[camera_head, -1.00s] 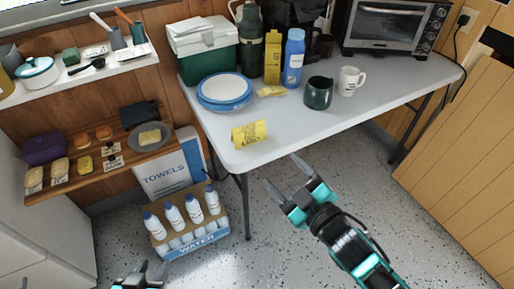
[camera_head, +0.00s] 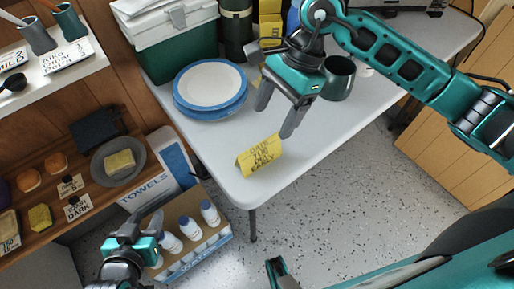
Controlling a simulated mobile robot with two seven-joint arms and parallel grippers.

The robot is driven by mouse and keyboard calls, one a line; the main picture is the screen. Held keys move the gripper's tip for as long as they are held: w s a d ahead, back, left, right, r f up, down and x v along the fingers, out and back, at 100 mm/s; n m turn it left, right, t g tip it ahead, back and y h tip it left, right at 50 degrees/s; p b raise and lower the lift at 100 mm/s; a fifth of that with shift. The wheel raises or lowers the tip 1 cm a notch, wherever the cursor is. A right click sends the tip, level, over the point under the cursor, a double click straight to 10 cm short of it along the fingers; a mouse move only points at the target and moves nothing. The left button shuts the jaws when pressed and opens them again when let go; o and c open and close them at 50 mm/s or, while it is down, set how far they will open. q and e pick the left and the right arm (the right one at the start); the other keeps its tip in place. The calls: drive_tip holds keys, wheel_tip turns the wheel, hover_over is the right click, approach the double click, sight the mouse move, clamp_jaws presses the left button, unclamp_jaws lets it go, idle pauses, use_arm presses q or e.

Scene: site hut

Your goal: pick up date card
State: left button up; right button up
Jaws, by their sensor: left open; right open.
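The yellow date card (camera_head: 260,155) stands folded like a tent near the front left corner of the white table (camera_head: 215,160), with dark lettering on its face. My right gripper (camera_head: 275,122) is open and empty, pointing down above the table. Its fingers are above and slightly right of the card in the picture, apart from it. My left gripper (camera_head: 144,222) is open and low at the lower left, in front of the water bottle crate, away from the card.
Stacked blue-rimmed plates (camera_head: 210,87) lie left of my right gripper, with a green cool box (camera_head: 176,45) behind. A dark green mug (camera_head: 338,78) stands to its right. A wooden shelf (camera_head: 75,225) holds bread and small cards. The table front around the card is clear.

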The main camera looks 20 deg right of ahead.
sight(256, 154)
drive_tip(key=x, duration=1.1)
drive_tip(key=shift+a+f, duration=0.25)
drive_tip(key=shift+f+b, duration=0.1)
drive_tip(key=shift+b, duration=0.25)
drive_tip(key=c, duration=1.1)
